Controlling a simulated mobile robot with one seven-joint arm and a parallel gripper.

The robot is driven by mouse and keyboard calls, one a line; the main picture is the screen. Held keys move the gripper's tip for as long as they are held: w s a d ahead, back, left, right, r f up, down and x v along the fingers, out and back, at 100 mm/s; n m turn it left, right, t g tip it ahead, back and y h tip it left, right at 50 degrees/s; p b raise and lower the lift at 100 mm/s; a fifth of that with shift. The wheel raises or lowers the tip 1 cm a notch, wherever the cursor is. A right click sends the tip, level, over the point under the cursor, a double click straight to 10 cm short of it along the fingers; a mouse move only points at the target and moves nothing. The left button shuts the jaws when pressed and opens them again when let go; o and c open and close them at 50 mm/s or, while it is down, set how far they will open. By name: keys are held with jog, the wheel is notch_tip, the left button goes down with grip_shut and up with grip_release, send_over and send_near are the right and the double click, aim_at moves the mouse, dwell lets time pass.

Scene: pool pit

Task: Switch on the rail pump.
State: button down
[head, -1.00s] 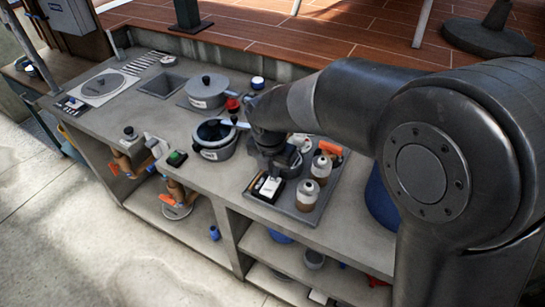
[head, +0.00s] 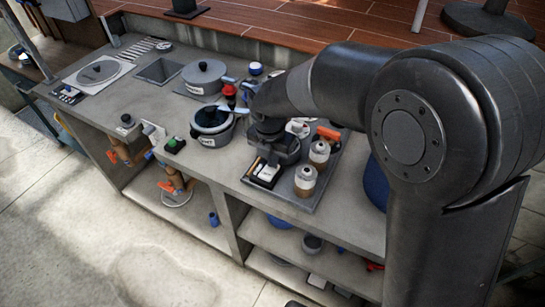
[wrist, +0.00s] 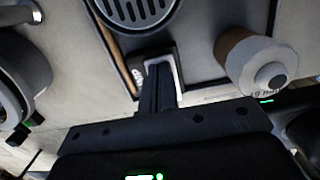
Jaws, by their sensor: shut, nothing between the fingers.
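My gripper (wrist: 157,92) is shut and empty, its dark fingers close together. In the wrist view its tips are at a small white-framed part (wrist: 166,64) with lettering beside it; I cannot tell whether they touch it. In the head view my wrist is over the grey tray on the counter, just behind a small black-and-white box (head: 265,173) at the tray's front edge.
Two bottles with pale tops (head: 306,178) stand on the tray right of my wrist. A labelled pot (head: 213,140) is to its left, with a lidded pot (head: 203,78) behind. A round grate (wrist: 138,8) is close in the wrist view. Shelves lie below the counter.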

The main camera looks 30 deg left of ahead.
jog(key=shift+s+r, duration=0.3)
jog(key=shift+s, duration=0.45)
notch_tip(320, 180, up, 14)
jog(key=w, duration=0.2)
jog(key=shift+f, duration=0.1)
dwell(0.4)
